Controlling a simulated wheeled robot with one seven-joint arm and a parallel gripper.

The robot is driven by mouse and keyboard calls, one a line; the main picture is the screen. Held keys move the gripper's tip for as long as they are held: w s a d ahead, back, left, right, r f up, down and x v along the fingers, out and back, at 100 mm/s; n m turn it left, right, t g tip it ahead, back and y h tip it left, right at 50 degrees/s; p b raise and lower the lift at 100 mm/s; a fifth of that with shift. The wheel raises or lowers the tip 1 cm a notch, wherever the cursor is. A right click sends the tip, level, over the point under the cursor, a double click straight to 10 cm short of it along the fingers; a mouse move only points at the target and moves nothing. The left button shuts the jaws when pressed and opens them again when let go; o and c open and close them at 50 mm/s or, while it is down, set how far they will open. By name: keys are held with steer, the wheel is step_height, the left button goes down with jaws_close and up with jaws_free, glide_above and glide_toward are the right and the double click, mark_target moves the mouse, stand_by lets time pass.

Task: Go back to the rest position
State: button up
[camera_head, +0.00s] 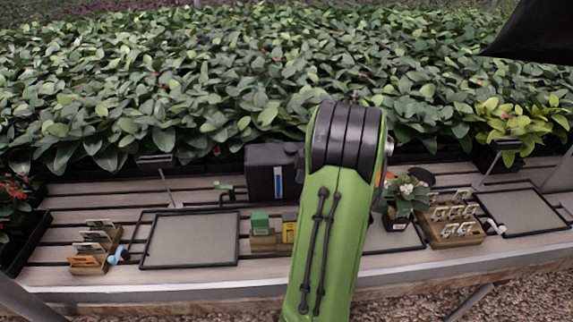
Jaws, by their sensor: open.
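My green arm (332,225) rises from the bottom edge, right of the middle, up to a black ribbed joint (347,135). The joint stands in front of the plants and the slatted table. My gripper does not show; the part of the arm beyond the joint is hidden. The arm covers part of the table's middle.
A slatted table (140,285) holds a left tray (190,240), a right tray (522,212), a black box (268,172), a potted plant (398,212) and wooden card holders (92,262) (440,238). Dense leafy plants (180,90) fill the back. Gravel (530,290) lies in front.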

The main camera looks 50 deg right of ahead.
steer(key=w+a+r+m+h, duration=0.15)
steer(key=a+r, duration=0.35)
steer(key=a, duration=0.5)
steer(key=w+a+r+m, duration=0.25)
steer(key=a+r, duration=0.25)
steer(key=a, duration=0.6)
steer(key=s+a+m+t+p, duration=0.1)
steer(key=s+a+m+t, duration=0.2)
steer(key=s+a, duration=0.7)
steer(key=shift+a+r+m, duration=0.45)
steer(key=shift+a+m, duration=0.15)
steer(key=shift+a, duration=0.5)
steer(key=shift+h, duration=0.25)
